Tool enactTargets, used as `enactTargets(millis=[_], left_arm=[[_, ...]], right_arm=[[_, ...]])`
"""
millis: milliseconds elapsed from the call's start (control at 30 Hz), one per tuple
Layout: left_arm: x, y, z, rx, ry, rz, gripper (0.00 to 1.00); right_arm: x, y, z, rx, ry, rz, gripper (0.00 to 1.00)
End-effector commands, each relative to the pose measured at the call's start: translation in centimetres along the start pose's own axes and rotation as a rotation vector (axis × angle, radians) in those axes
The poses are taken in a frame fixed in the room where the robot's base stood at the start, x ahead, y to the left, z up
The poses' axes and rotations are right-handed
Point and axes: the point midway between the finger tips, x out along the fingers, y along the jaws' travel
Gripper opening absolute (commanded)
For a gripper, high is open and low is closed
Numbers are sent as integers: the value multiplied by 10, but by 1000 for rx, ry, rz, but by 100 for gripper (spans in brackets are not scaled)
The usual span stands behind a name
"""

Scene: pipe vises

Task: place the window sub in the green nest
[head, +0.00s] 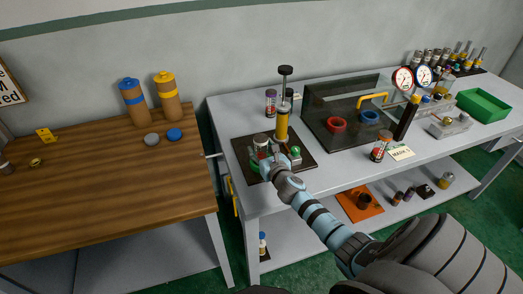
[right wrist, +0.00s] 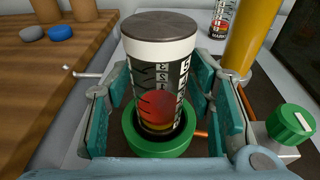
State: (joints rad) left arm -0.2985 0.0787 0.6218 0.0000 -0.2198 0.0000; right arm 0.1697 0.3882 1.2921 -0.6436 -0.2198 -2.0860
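In the head view the sub (head: 261,141) shows on the dark board, and my right gripper (head: 266,160) partly hides the nest. My left gripper is not in view.
A yellow cylinder (head: 281,124) with a black-topped rod and a green knob (head: 295,150) stand close beside the nest. A dark clear panel (head: 325,110), red and blue rings, gauges and a green bin (head: 484,105) lie rightward. The wooden table (head: 100,190) is mostly clear.

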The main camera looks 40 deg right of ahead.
Motion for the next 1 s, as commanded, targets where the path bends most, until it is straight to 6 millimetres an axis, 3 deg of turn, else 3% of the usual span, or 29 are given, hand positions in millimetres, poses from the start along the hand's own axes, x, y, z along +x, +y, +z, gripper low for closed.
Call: enactTargets(millis=[367,433,567,800,1000], left_arm=[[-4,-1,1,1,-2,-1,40],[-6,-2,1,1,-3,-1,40],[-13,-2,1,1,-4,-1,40],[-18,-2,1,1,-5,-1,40],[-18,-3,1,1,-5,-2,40]], right_arm=[[-1,0,5,0,-1,0,58],[-8,0,4,-2,0,1,58],[-34,0,6,-3,-1,3,58],[-98,0,4,-2,1,2,58],[-121,0,4,-1,-1,0,58]])
